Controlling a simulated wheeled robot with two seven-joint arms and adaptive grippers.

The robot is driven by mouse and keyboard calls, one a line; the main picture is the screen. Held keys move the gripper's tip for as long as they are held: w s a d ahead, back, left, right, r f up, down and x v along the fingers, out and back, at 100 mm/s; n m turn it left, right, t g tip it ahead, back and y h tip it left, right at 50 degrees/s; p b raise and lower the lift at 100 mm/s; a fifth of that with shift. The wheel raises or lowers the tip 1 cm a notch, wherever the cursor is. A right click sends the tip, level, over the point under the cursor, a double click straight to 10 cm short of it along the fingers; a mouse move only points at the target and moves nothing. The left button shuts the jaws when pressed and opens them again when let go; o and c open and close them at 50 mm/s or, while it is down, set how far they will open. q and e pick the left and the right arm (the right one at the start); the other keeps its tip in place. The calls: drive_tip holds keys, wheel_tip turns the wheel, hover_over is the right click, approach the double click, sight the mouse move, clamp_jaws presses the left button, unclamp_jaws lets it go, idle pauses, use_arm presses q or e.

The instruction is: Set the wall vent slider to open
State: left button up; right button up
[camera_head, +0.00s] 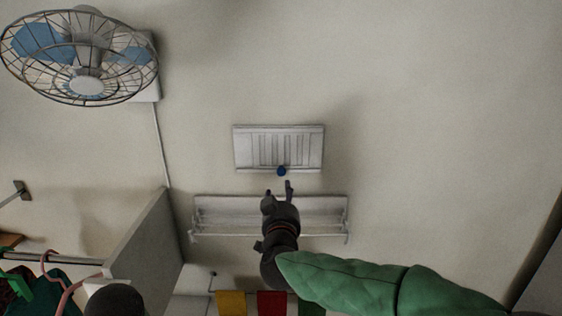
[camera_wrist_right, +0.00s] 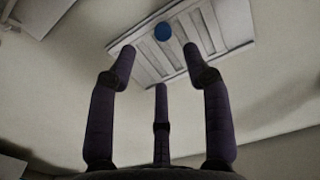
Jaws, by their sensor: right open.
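The wall vent (camera_head: 300,150) is a white slatted panel on the wall, in the middle of the head view. Its small blue slider knob (camera_head: 282,171) sits at the panel's lower edge, slightly right of the middle. My right gripper (camera_head: 278,188) is open and empty just below the knob, its fingers pointing up at it. In the right wrist view the vent (camera_wrist_right: 150,70) is tilted, and the blue knob (camera_wrist_right: 163,31) shows beyond the spread fingers (camera_wrist_right: 158,55), apparently not touched. My left gripper cannot be made out.
A white wall shelf (camera_head: 215,204) is right below the vent, behind my right gripper. A wall fan (camera_head: 86,85) is at the upper left. A partition (camera_head: 148,243) and hanging clothes (camera_head: 50,290) are at the lower left. Wall right of the vent is clear.

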sight(281, 173)
drive_tip(key=w+p, duration=0.1)
drive_tip(key=w, duration=0.6)
drive_tip(key=w+p, duration=0.1)
drive_tip(key=w, duration=0.2)
drive_tip(key=shift+w+r+p, duration=0.3)
drive_tip(key=shift+w+r, duration=0.05)
clamp_jaws()
